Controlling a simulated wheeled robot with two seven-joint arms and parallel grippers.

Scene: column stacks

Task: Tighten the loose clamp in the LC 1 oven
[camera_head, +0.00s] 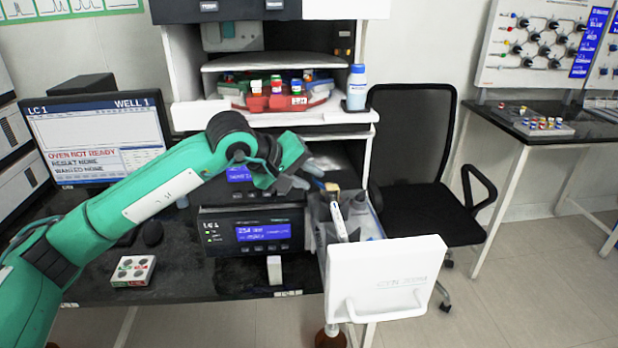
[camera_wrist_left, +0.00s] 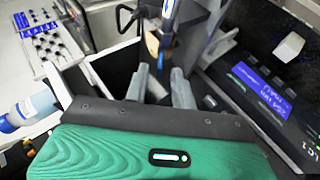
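The LC 1 unit (camera_head: 252,234) stands on the dark bench with its blue screen lit. Its oven drawer (camera_head: 385,282) is pulled out, white front facing me. A slim white part with tan and blue pieces at its top (camera_head: 338,212) stands in the drawer; it also shows in the wrist view as a blue part (camera_wrist_left: 169,28) beside a tan piece (camera_wrist_left: 152,44). I cannot make out which piece is the clamp. My left gripper (camera_head: 316,176) is above the drawer's back end. In the wrist view its fingers (camera_wrist_left: 161,80) are apart, with nothing clearly gripped. My right gripper is out of view.
A monitor (camera_head: 98,135) at left reads "OVEN NOT READY". A shelf above holds a red tray (camera_head: 275,102) of vials and a blue-white bottle (camera_head: 356,88). A small box (camera_head: 132,270) lies on the bench. A black chair (camera_head: 425,170) stands right of the drawer.

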